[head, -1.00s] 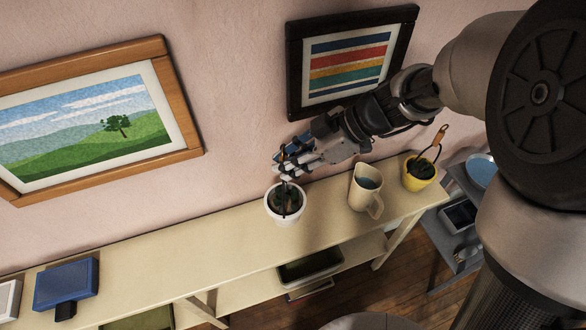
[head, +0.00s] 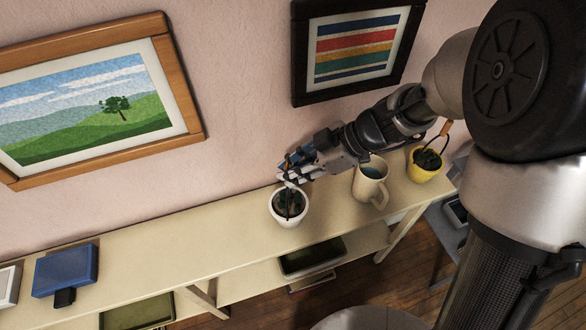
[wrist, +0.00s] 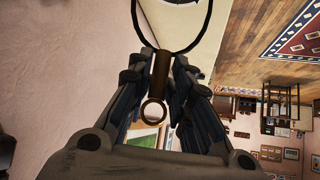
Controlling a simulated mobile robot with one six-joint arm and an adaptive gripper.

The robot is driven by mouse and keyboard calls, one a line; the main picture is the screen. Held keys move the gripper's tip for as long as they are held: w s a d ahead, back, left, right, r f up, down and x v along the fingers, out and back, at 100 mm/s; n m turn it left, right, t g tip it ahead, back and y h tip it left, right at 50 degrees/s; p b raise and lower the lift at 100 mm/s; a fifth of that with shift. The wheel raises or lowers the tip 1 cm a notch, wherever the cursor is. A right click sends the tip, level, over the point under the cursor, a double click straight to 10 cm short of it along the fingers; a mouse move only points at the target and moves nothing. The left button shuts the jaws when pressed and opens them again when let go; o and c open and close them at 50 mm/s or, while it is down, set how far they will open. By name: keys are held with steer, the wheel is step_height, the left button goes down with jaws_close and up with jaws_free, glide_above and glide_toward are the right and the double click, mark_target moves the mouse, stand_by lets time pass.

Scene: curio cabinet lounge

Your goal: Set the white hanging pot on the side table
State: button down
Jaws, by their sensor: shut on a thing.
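The white hanging pot (head: 289,213) holds a dark green plant and has a thin dark loop handle. It appears upright at the cream console; I cannot tell whether its base touches the top. My gripper (head: 288,180) is above the pot at its handle. In the wrist view, my gripper (wrist: 160,85) is shut on the brown grip (wrist: 160,72) of the handle, with the dark loop beyond; the pot is mostly out of frame. A low blue-grey table (head: 437,222) at the far right, perhaps the side table, is partly hidden behind my arm.
On the cream console (head: 185,235), a beige jug (head: 370,181) and a yellow hanging pot (head: 426,165) stand to the right. A blue object (head: 65,270) sits at the left. Two framed pictures hang behind. Bare console lies left of the white pot.

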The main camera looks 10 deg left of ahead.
steer(key=shift+f, duration=0.1)
steer(key=c, duration=1.4)
jaws_free()
steer(key=shift+r, duration=0.2)
steer(key=p+v, duration=0.3)
steer(key=v, duration=0.9)
steer(key=s+d+r+m+t+h, duration=0.3)
steer(key=s+d+m, duration=0.4)
steer(key=m, duration=0.3)
steer(key=s+d+r+m+t+h, duration=0.3)
steer(key=s+d+m+h, duration=0.3)
steer(key=s+m, duration=0.3)
steer(key=shift+s+d+r+m, duration=0.35)
steer(key=shift+d+m, duration=0.05)
steer(key=shift+d, duration=0.35)
